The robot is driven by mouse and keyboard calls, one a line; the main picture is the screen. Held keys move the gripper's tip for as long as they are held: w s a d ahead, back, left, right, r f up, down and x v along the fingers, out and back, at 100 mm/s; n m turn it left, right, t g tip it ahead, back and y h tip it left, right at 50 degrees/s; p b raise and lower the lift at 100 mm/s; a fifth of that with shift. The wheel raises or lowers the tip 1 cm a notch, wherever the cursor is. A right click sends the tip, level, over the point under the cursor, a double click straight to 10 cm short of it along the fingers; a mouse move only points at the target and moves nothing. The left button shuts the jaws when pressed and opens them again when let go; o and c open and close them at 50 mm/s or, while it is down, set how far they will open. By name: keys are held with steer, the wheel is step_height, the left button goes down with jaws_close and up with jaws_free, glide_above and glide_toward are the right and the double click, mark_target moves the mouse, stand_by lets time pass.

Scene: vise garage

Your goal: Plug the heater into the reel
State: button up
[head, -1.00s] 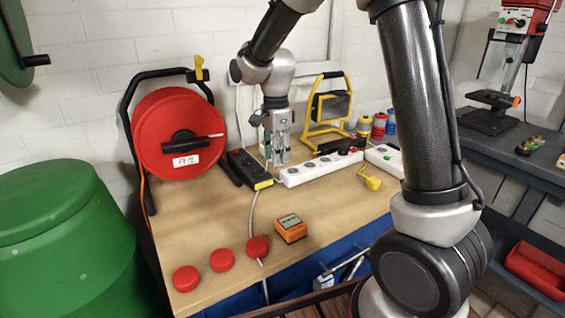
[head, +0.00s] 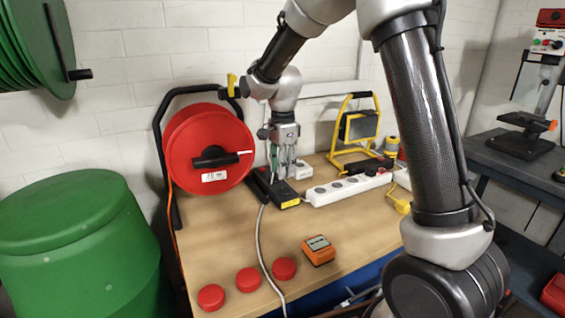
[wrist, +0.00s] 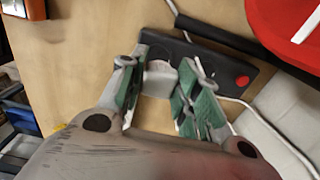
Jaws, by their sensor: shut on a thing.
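The red cable reel (head: 195,150) stands upright in its black frame at the back left of the bench. A black socket strip (head: 279,193) with a yellow end label lies just right of it. In the wrist view the strip (wrist: 224,67) shows a red button at its right end. My gripper (head: 284,175) points down over the strip. In the wrist view its green-padded fingers (wrist: 160,82) are shut on a white plug (wrist: 158,77). The plug appears at a round socket on the strip; whether it is seated I cannot tell. The heater is not identifiable.
A white power strip (head: 347,187) lies right of the gripper, with a yellow work lamp (head: 357,130) behind. A grey-white cord (head: 262,246) runs forward over the bench. An orange meter (head: 318,250) and red discs (head: 248,280) sit at the front.

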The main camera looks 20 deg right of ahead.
mark_target(283, 191)
steer(key=shift+f, duration=2.1)
steer(key=shift+f, duration=0.55)
stand_by(0.3)
steer(key=o, duration=1.1)
steer(key=shift+c, duration=0.2)
step_height(283, 191, up, 12)
